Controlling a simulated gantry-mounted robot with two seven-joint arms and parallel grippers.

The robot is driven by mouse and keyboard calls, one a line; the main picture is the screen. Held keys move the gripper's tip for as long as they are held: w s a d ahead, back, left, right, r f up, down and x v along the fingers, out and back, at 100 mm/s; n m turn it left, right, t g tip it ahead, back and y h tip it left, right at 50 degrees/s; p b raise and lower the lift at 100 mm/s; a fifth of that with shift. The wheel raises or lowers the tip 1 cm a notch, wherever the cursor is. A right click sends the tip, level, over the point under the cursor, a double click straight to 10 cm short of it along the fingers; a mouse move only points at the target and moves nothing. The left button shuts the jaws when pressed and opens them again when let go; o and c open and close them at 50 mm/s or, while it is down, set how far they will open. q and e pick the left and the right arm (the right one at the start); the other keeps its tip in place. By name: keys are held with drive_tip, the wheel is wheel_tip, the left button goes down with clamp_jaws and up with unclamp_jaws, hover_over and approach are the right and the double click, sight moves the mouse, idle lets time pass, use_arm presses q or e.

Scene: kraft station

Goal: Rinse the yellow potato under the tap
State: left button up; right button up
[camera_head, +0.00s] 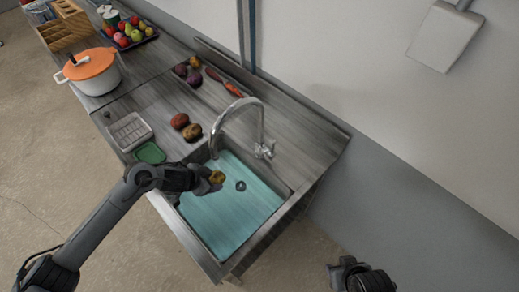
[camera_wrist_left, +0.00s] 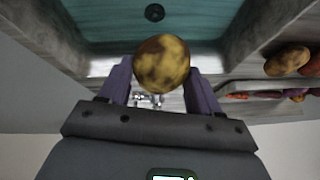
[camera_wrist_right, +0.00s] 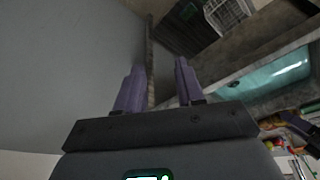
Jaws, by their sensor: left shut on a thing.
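The yellow potato (camera_head: 217,177) is held in my left gripper (camera_head: 214,181), above the left side of the sink basin (camera_head: 236,213). In the left wrist view the brown-blotched yellow potato (camera_wrist_left: 162,64) sits between the two fingers. The chrome tap (camera_head: 262,122) arches over the basin's back edge, with its spout end close behind the potato; no water stream can be made out. My right gripper (camera_head: 340,272) is off to the right, away from the counter. In the right wrist view its fingers (camera_wrist_right: 158,84) are apart with nothing between them.
Two brown potatoes (camera_head: 186,127) lie on the counter behind the sink. A tray with carrots and other vegetables (camera_head: 214,80) is farther back. A white rack (camera_head: 130,131), a green sponge-like item (camera_head: 150,153) and a white pot with orange lid (camera_head: 92,72) stand left.

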drive_tip(key=w+a+f+m, duration=0.1)
drive_tip(key=w+a+m, duration=0.1)
drive_tip(key=w+a, duration=0.2)
drive_tip(key=w+a+f+m, duration=0.2)
drive_tip(key=w+a, duration=0.3)
drive_tip(key=w, duration=0.5)
drive_tip(key=w+a+f+m, duration=0.1)
drive_tip(key=w+a, duration=0.3)
drive_tip(key=w, duration=0.3)
drive_tip(key=shift+a+f+m+g, duration=0.25)
drive_tip(key=shift+a+m+g, duration=0.05)
drive_tip(key=shift+m+g, duration=0.1)
drive_tip(key=w+a+r+m+h, duration=0.25)
drive_tip(key=w+r, duration=0.35)
drive_tip(key=w, duration=0.3)
drive_tip(key=w+a+r+m+h, duration=0.1)
drive_tip(key=w+a+r+m, duration=0.25)
drive_tip(key=w+r, duration=0.35)
hover_over(274, 153)
drive_tip(key=shift+m, duration=0.4)
drive_tip(key=shift+f, duration=3.9)
drive_tip(key=shift+c, duration=0.5)
clamp_jaws()
